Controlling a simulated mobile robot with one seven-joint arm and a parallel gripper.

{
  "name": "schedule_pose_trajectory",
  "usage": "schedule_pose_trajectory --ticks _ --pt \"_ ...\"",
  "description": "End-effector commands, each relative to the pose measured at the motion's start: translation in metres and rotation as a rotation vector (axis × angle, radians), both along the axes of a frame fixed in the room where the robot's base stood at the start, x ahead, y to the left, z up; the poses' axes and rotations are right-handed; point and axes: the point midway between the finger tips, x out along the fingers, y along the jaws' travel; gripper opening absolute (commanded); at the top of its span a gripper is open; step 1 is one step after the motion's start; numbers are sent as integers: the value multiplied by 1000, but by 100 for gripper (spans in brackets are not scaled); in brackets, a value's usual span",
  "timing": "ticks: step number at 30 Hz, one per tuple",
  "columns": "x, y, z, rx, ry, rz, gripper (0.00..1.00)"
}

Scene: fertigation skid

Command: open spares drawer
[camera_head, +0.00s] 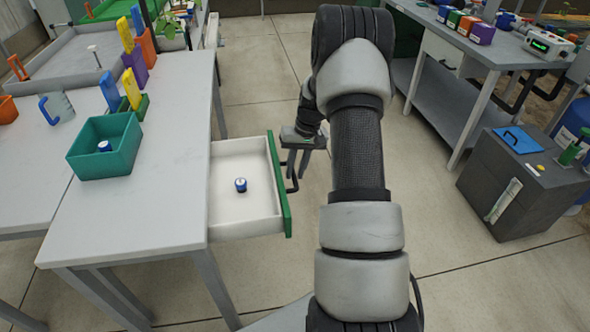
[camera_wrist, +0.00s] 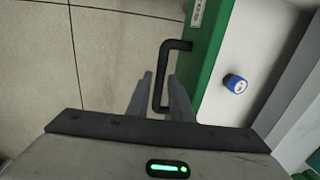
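The spares drawer (camera_head: 228,219) is pulled out from the right side of the left workbench. It has a white inside, a green front (camera_head: 279,190) and a black bar handle (camera_head: 292,178). A small blue-and-white part (camera_head: 240,185) lies in it and also shows in the wrist view (camera_wrist: 235,84). My gripper (camera_head: 298,172) is at the handle, pointing down. In the wrist view its two grey fingers (camera_wrist: 160,88) stand apart, with the handle (camera_wrist: 161,62) showing between them. A gap shows beside the bar, and I cannot tell whether either finger touches it.
The workbench (camera_head: 165,170) carries a teal bin (camera_head: 105,147) and several coloured blocks. A dark grey cabinet (camera_head: 520,185) and a second bench (camera_head: 490,45) stand at the right. The floor between the benches is clear.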

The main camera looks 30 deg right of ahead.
Motion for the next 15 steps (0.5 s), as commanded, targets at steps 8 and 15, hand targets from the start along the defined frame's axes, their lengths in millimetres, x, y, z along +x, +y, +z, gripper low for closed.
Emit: schedule_pose_trajectory --ticks 8,15 --pt "0 0 0 0 -1 0 31" --pt "0 -3 15 -2 -2 -2 31"
